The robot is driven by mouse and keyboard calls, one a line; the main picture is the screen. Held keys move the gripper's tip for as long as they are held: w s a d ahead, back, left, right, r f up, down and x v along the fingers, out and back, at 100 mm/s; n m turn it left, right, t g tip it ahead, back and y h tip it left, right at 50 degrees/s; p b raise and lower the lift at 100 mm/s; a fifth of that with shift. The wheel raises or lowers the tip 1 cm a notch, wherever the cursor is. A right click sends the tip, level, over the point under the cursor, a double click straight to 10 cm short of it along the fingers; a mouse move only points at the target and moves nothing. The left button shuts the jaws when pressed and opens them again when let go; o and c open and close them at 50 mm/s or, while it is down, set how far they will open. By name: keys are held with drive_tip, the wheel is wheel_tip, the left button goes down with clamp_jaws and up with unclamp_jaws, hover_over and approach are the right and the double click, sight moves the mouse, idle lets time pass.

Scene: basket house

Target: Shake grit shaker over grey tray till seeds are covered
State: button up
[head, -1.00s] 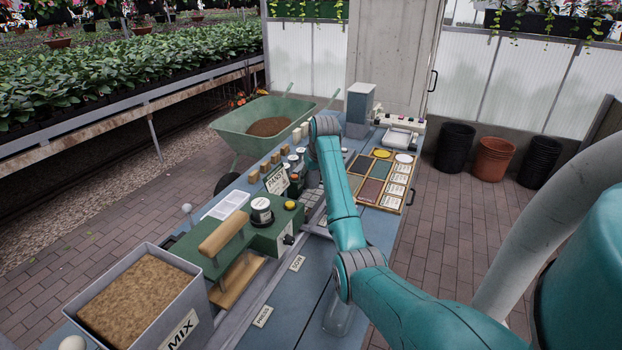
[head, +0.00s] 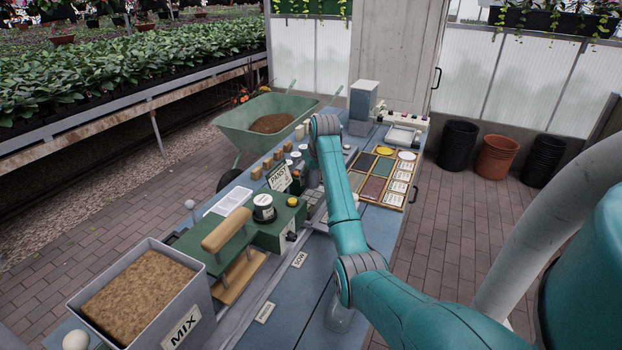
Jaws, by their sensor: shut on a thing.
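My arm reaches over the blue bench, with its wrist near the bench's middle. Dark parts of my gripper (head: 299,174) show just left of the forearm, partly hidden by it. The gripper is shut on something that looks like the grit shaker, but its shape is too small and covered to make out. A grey tray (head: 313,197) shows only in part beside the forearm, below the gripper. I cannot see the seeds or any grit on them.
A sign reading PANSY (head: 279,178) stands left of the gripper. A green press (head: 272,235) with a wooden handle and a MIX bin (head: 187,327) stand nearer. A framed rack of coloured panels (head: 384,178) lies right of the arm. A green wheelbarrow (head: 246,133) stands behind.

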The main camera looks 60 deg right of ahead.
drive_tip(key=shift+s+a, duration=0.15)
drive_tip(key=shift+a, duration=1.3)
drive_tip(key=shift+s+a, duration=0.1)
drive_tip(key=shift+a, duration=1.35)
drive_tip(key=shift+a+f, duration=0.1)
drive_tip(key=shift+a, duration=1.2)
drive_tip(key=shift+d, duration=0.15)
drive_tip(key=shift+d, duration=0.1)
wheel_tip(320, 180, up, 6)
idle(0.5)
